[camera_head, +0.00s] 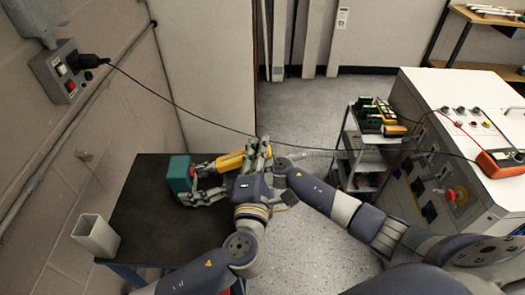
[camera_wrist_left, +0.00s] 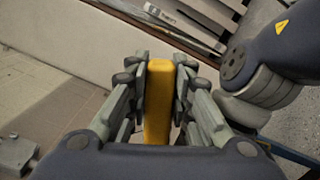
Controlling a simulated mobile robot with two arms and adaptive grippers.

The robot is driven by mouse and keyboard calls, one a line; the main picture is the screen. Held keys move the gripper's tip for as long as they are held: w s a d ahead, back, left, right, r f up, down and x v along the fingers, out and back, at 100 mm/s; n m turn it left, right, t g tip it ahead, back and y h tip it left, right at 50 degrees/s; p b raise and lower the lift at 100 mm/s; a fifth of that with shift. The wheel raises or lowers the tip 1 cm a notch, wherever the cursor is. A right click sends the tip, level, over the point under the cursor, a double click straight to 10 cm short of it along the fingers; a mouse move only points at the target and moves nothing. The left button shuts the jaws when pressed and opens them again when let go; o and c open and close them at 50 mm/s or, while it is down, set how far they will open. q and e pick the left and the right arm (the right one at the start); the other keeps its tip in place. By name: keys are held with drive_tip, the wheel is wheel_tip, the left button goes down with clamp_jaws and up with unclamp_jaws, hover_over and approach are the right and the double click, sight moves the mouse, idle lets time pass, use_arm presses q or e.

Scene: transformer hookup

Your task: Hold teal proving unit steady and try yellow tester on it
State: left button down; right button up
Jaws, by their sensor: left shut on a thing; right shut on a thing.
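The teal proving unit (camera_head: 179,174) stands near the far side of a dark-topped table (camera_head: 145,225). My right gripper (camera_head: 193,186) is shut on its right side. The yellow tester (camera_head: 229,162) lies roughly level just right of the unit, its left end pointing at it. My left gripper (camera_head: 258,154) is shut on the tester's right part. In the left wrist view the yellow tester (camera_wrist_left: 158,100) sits between the two fingers of my left gripper (camera_wrist_left: 159,80). A small reddish part shows near the unit; whether the tester touches the unit I cannot tell.
A pale open container (camera_head: 96,236) stands at the table's left edge. A black cable (camera_head: 170,102) runs from a wall socket box (camera_head: 68,72) across above the table. A grey shelf cart (camera_head: 365,155) and a white control console (camera_head: 450,150) stand to the right.

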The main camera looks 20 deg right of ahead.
use_arm(q)
drive_tip(key=shift+w+a, duration=0.25)
drive_tip(key=shift+a, duration=0.3)
idle(1.4)
drive_tip(key=s+d, duration=0.2)
drive_tip(key=d, duration=0.4)
drive_tip(key=shift+s+d, duration=0.3)
drive_tip(key=shift+d, duration=0.05)
idle(0.4)
use_arm(e)
drive_tip(key=o, duration=0.9)
drive_tip(key=v, duration=1.2)
drive_tip(key=shift+f, duration=0.1)
